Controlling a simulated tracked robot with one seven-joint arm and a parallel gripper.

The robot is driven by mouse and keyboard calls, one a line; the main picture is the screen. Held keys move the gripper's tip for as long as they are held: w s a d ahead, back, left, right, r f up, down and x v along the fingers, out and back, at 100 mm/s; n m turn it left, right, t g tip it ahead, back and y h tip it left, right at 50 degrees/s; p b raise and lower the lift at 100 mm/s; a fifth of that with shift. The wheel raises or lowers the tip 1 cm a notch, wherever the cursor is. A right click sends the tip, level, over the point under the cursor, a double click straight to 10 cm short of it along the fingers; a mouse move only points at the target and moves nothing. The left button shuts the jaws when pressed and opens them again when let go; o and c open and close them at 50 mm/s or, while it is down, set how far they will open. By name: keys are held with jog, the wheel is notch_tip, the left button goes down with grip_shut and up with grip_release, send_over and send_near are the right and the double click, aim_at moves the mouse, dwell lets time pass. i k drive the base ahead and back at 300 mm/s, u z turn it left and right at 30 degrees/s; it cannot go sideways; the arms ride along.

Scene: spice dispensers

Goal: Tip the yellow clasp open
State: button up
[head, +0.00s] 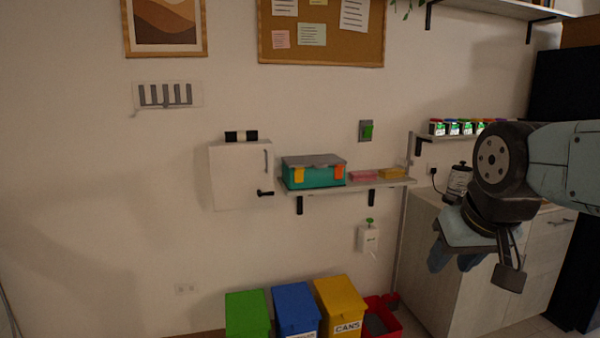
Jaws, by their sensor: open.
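A teal box with a grey lid (313,160) sits on a wall shelf near the middle of the head view. The yellow clasp (298,175) is on the left of the box's front and lies upright against it, reaching the lid's edge. An orange clasp (339,171) is on the right of the front. My gripper (454,263) is open at the lower right, pointing down in front of the cabinet. It is well to the right of the box and lower in the picture, apart from it.
The shelf (378,184) also holds a pink block (363,176) and a yellow block (391,173). A white wall box (238,178) is left of it. A dispenser (368,238) hangs below. Coloured bins (296,308) stand on the floor. Wall space in front of the box looks clear.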

aim_at(299, 171)
jog(key=u, duration=0.05)
jog(key=i, duration=1)
jog(key=z, duration=0.1)
